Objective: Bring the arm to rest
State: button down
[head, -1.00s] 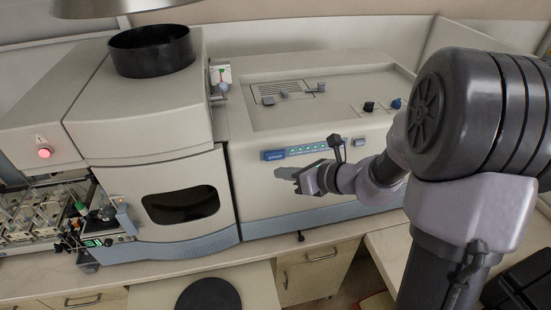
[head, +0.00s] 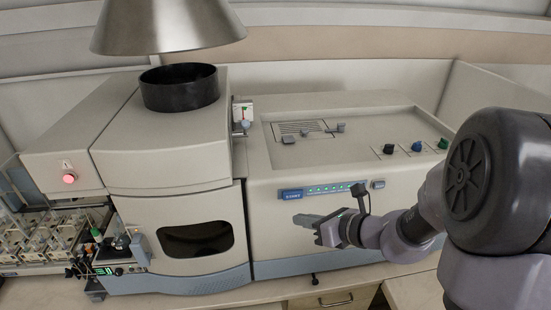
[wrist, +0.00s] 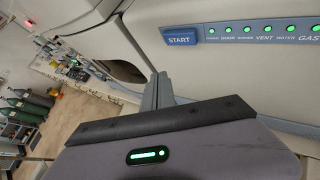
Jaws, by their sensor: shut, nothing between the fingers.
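My arm reaches in from the right in the head view, folded in front of the spectrometer (head: 285,220). My gripper (head: 298,219) points left, close to the machine's front face and just below its blue START button (head: 291,195). Its fingers are shut with nothing between them. In the wrist view my gripper (wrist: 158,82) shows its fingers together, below and left of the START button (wrist: 179,37). A gap to the front panel seems to remain, but I cannot tell its exact size.
A row of green lights (head: 337,188) runs beside the button. A dark chimney collar (head: 180,88) sits under a metal hood (head: 167,25). The sampler (head: 60,238) with tubing stands at left. Coloured knobs (head: 417,146) are on top at right. Gas cylinders (wrist: 27,110) stand at far left.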

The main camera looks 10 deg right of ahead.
jog(key=s+a+f+n+g+h+b, duration=0.1)
jog(key=s+a+f+n+g+b, duration=0.3)
jog(key=s+f+n+b, duration=0.65)
jog(key=s+a+f+n+g+h+b, duration=0.1)
jog(key=s+a+f+n+b, duration=0.55)
jog(key=b, duration=0.65)
jog(key=s+d+f+n+t+h+b, duration=0.1)
jog(key=s+d+f+n+h+b, duration=0.2)
jog(key=n, duration=0.6)
jog(key=s+d+f+b, duration=0.1)
jog(key=s+d+b, duration=0.1)
jog(key=s+b, duration=0.1)
jog(key=shift+d+f+n+h+b, duration=0.15)
jog(key=shift+d+n+h+b, duration=0.15)
jog(key=shift+d+n+b, duration=0.15)
